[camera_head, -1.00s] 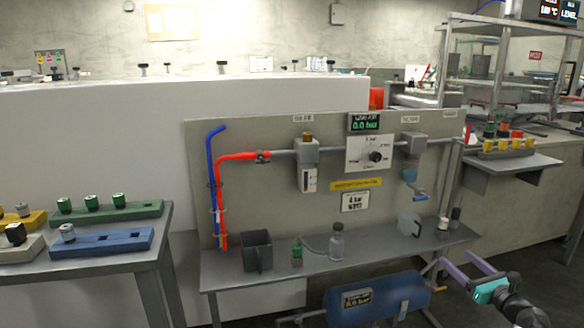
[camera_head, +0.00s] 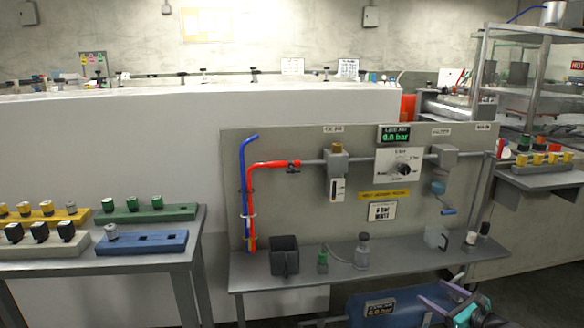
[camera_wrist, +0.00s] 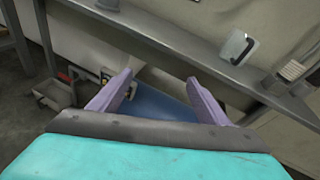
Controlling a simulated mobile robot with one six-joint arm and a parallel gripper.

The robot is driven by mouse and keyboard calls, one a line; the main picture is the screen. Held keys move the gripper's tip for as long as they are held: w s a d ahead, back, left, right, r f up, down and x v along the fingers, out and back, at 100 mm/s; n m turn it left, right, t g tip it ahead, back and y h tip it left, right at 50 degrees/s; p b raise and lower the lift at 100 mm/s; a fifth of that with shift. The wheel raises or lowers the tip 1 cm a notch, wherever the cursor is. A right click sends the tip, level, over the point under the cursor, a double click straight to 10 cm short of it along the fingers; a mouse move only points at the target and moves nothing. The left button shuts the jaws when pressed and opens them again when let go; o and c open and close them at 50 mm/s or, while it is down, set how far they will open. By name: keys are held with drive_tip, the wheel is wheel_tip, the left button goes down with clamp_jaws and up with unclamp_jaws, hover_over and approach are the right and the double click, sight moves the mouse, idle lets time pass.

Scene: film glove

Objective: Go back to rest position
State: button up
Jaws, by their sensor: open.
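My gripper (camera_wrist: 158,97) shows in the wrist view with its two purple fingers spread apart and nothing between them. In the head view my gripper (camera_head: 442,296) is at the bottom right, in front of the blue tank (camera_head: 375,305) under the grey bench (camera_head: 330,272). The tank also shows behind the fingers in the wrist view (camera_wrist: 158,108). The gripper is below the bench top and apart from the things standing on it.
A panel (camera_head: 300,215) with pipes stands behind. A side table (camera_head: 60,266) with coloured racks is at left.

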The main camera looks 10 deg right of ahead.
drive_tip(key=a+f+n+g+y+p, duration=0.2)
drive_tip(key=a+f+n+g+p, duration=0.3)
drive_tip(key=a, duration=0.8)
drive_tip(key=a+f+n+g+y+p, duration=0.25)
drive_tip(key=a+f+n, duration=0.4)
drive_tip(key=a, duration=0.75)
drive_tip(key=s+a+f+n+g+p, duration=0.3)
drive_tip(key=s+a, duration=0.2)
drive_tip(key=a, duration=0.2)
drive_tip(key=s+a+f+n+g+p, duration=0.3)
drive_tip(key=s+a+n+g, duration=0.1)
drive_tip(key=s+a, duration=0.15)
drive_tip(key=s+a+n+g+h+p, duration=0.2)
drive_tip(key=s+n, duration=0.4)
drive_tip(key=s, duration=0.3)
drive_tip(key=s+a+n+g+h+p, duration=0.3)
drive_tip(key=s+n+g+h+p, duration=0.1)
drive_tip(key=s, duration=0.6)
drive_tip(key=n+h+p, duration=0.1)
drive_tip(key=n+p, duration=0.1)
drive_tip(key=n, duration=0.1)
drive_tip(key=shift+s, duration=0.3)
drive_tip(key=shift+a, duration=0.1)
drive_tip(key=shift+r, duration=0.1)
